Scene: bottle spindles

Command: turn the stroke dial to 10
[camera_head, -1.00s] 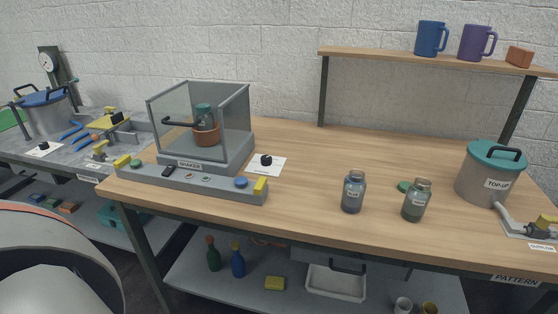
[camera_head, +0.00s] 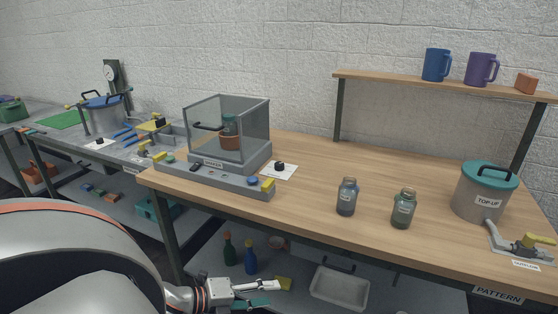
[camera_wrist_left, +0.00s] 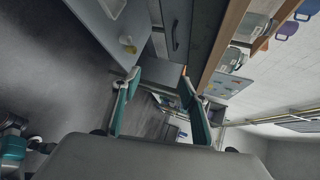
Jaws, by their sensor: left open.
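A small black dial (camera_head: 279,166) sits on a white card on the wooden bench, just right of the shaker. Another black dial (camera_head: 99,142) on a white card is on the grey bench at the left. Their scale marks are too small to read. The shaker (camera_head: 230,140) has a clear box holding a bottle in a brown holder. My left gripper (camera_head: 270,293) is low in front of the wooden bench, below its top and well apart from both dials. Its teal-padded fingers are open and empty in the left wrist view (camera_wrist_left: 158,88). My right gripper is not in view.
Two jars (camera_head: 346,197) (camera_head: 403,209) stand on the wooden bench top (camera_head: 310,215). A top-up pot (camera_head: 480,203) with a tap is at the right. The lower shelf holds bottles (camera_head: 250,257) and a white tray (camera_head: 339,287). The bench's front edge lies above my left gripper.

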